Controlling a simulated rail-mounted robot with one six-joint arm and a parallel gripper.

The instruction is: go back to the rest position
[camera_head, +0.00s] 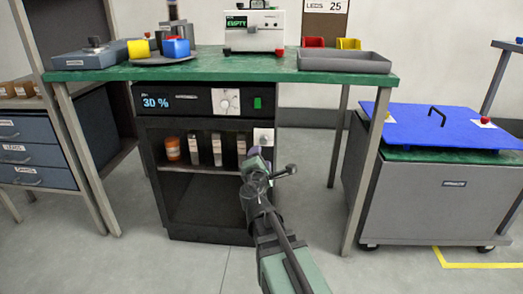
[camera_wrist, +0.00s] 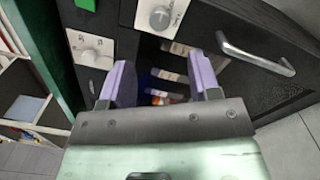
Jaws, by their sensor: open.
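My gripper (camera_wrist: 160,84) is open in the wrist view, its two purple fingers spread with nothing held between them. In the head view my arm reaches up from the bottom toward the front of the black cabinet (camera_head: 205,232). My gripper there is mostly hidden behind my own wrist, near the cabinet's right side. The cabinet's shelf opening, with bottles in it, shows between and beyond the fingers in the wrist view. Whether the fingers touch the cabinet is not clear.
The green workbench (camera_head: 226,68) stands over the cabinet. Its right leg (camera_head: 364,175) and a grey cart with a blue lid (camera_head: 440,125) stand right of my arm. In the wrist view a metal handle (camera_wrist: 252,55) lies right of the fingers. Floor is clear in front.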

